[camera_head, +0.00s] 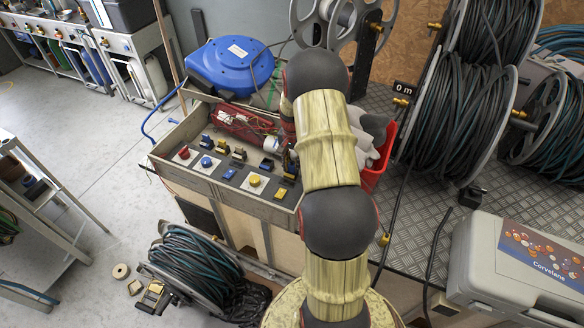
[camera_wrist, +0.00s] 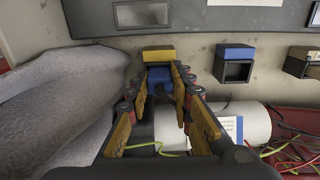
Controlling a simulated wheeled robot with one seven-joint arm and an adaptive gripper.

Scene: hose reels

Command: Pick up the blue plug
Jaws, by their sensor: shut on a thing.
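In the wrist view, my gripper (camera_wrist: 163,78) is shut on a small blue plug (camera_wrist: 160,75), which sits between the fingertips. A yellow-topped block (camera_wrist: 158,53) is just beyond it, on the pale panel; I cannot tell whether the plug touches it. In the head view, my arm hides most of the gripper, which is at the right end of the panel box.
The panel box (camera_head: 188,190) holds buttons and several yellow and blue pieces. A grey cloth-like bundle (camera_wrist: 60,105) lies close left of the gripper in the wrist view. A white cylinder (camera_wrist: 250,122) and loose wires are below. A blue hose reel (camera_head: 230,65) stands behind the box.

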